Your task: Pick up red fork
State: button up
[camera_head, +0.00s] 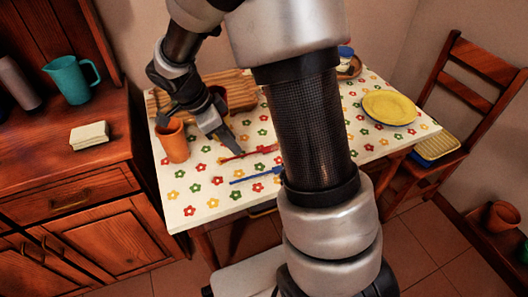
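The red fork (260,150) lies on the flowered tabletop (200,205), just in front of my gripper. Its right end runs close to my arm. My gripper (236,153) points down to the right, with its tips at or just above the fork's left end. I cannot tell whether they touch it or whether the fingers are apart. A blue utensil (252,178) lies nearer the front edge, roughly parallel to the red fork. My large arm link covers the middle of the table.
A terracotta cup (173,142) stands left of my gripper. A wooden board (165,103) lies behind it. A yellow plate (388,107) is at the right, by a chair (478,75). A cabinet with a teal pitcher (72,82) stands left. The table's front left is clear.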

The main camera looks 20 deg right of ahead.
aim_at(243, 155)
jog(key=b+x, duration=0.1)
jog(key=x, duration=0.4)
jog(key=shift+w+d+f, duration=0.1)
jog(key=shift+f, duration=0.3)
grip_shut()
